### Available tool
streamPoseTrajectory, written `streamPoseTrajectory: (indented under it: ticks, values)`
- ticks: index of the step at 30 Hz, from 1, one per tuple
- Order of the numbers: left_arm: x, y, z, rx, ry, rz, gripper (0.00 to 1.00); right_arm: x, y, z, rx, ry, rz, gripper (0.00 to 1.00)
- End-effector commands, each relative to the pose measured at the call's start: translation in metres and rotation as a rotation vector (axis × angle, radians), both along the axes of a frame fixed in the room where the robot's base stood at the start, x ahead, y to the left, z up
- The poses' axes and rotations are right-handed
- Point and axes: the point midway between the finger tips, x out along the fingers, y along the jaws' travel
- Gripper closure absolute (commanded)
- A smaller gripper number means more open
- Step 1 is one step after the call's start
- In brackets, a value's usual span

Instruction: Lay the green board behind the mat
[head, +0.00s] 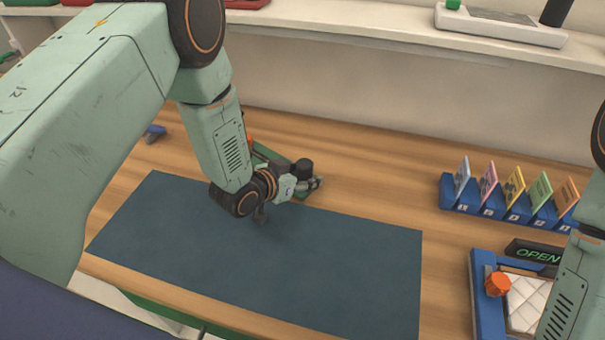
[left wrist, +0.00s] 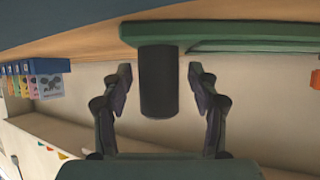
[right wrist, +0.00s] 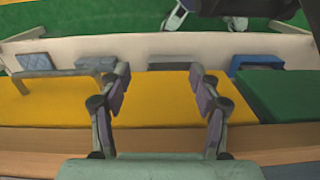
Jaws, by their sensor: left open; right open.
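The dark blue-green mat (head: 290,250) lies flat on the wooden table. The green board (head: 264,153) lies just behind the mat, partly hidden by my left arm. A black upright cylinder (head: 303,167) stands at its right end. My left gripper (head: 314,184) is low over the mat's back edge, beside that cylinder. In the left wrist view the picture is upside down; the open fingers (left wrist: 160,75) stand on both sides of the cylinder, with gaps, and the green board (left wrist: 255,39) runs off right. My right gripper (right wrist: 160,78) is open and empty; the head view hides it.
A blue rack (head: 500,209) with several coloured cards stands at the right. In front of it are an OPEN sign (head: 535,252) and a blue-framed tray (head: 485,300). A white shelf (head: 360,32) runs along the back. Table behind the mat, right of the board, is clear.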

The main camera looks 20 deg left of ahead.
Motion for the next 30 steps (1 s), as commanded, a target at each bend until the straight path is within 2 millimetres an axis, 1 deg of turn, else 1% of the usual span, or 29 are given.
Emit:
streamPoseTrajectory:
  ticks: [4, 7, 11, 21, 25, 30]
  values:
    - [-0.001, 0.000, 0.002, 0.000, 0.000, 0.000, 0.40, 0.000, 0.000, 0.002, 0.000, 0.000, 0.000, 0.36]
    - [-0.008, 0.004, 0.007, 0.001, 0.001, 0.002, 0.40, 0.000, 0.000, 0.002, 0.000, 0.000, 0.000, 0.36]
    - [-0.025, 0.011, 0.017, -0.001, 0.002, 0.003, 0.40, 0.000, 0.000, 0.003, 0.000, 0.000, 0.000, 0.36]
    - [-0.077, 0.033, 0.048, -0.004, 0.001, 0.005, 0.40, 0.000, 0.000, 0.006, 0.000, 0.000, 0.000, 0.36]
    - [-0.088, 0.039, 0.054, -0.002, 0.001, 0.005, 0.40, 0.000, 0.000, 0.008, 0.000, 0.000, 0.000, 0.36]
    - [-0.096, 0.041, 0.058, -0.001, -0.001, 0.000, 0.40, 0.000, 0.000, 0.008, 0.000, 0.000, 0.000, 0.36]
